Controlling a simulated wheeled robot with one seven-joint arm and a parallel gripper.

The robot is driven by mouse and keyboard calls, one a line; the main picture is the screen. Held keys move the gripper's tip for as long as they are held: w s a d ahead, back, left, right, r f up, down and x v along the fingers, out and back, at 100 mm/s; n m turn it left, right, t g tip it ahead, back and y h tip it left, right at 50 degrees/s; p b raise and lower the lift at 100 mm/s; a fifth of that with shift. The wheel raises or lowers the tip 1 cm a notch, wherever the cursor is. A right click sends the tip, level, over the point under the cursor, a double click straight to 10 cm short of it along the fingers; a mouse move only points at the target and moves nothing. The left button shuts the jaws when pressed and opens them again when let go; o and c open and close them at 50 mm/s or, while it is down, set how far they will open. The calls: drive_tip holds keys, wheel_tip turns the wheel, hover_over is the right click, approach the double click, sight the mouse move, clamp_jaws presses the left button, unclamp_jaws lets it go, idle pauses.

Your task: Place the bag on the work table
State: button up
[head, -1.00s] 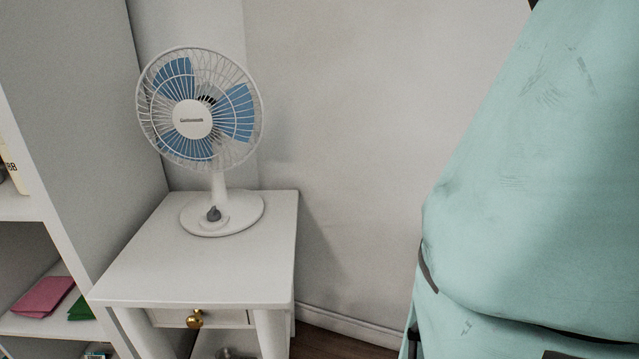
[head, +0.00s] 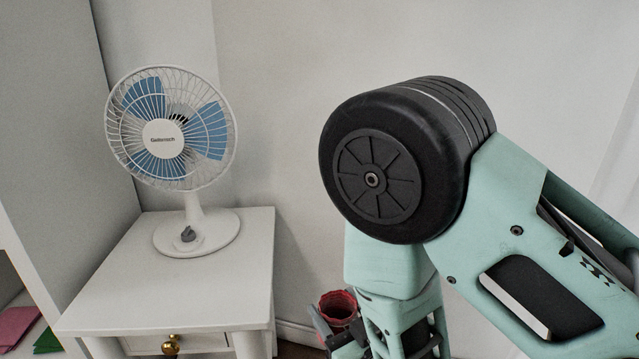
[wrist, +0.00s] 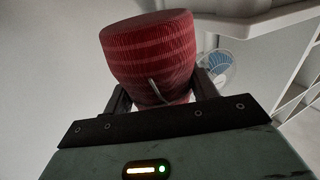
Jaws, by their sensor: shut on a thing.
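The bag, a red ribbed rounded thing, fills the upper middle of the wrist view (wrist: 148,50). In the head view its red rim and dark inside show low in the middle (head: 338,305), partly hidden by my arm. My gripper (wrist: 163,92) is shut on the bag, with one dark finger on each side. In the head view my gripper is mostly hidden beside the bag, low behind my arm. The bag is held up to the right of the small white table. I cannot identify the work table in these views.
A small white table (head: 100,290) with a drawer and brass knob stands at the left, with a fan (head: 165,140) on it. White shelving (head: 50,235) with coloured folded pieces is at the far left. A plain wall (head: 290,60) is behind.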

drive_tip(key=w+d+m+h, duration=0.3)
drive_tip(key=d+h, duration=0.2)
drive_tip(key=d, duration=0.5)
drive_tip(key=w+d+m+t+h+p, duration=0.1)
drive_tip(key=w+d+m+h, duration=0.25)
drive_tip(key=d, duration=0.65)
drive_tip(key=w+d+m+h, duration=0.25)
drive_tip(key=d+h, duration=0.25)
drive_tip(key=d, duration=0.5)
drive_tip(key=s+r+n+y+p, duration=0.1)
drive_tip(key=s+r+y+p, duration=0.1)
drive_tip(key=r+p, duration=0.6)
drive_tip(key=s+r+n+t+y+p, duration=0.1)
drive_tip(key=s+r+p, duration=0.4)
drive_tip(key=p, duration=1.7)
wheel_tip(320, 180, up, 3)
drive_tip(key=shift+s+a+f+n+y+p, duration=0.1)
drive_tip(key=shift+s+a+n+y+p, duration=0.15)
drive_tip(key=shift+n+y, duration=0.7)
drive_tip(key=shift+w+m, duration=0.1)
drive_tip(key=shift+m, duration=0.15)
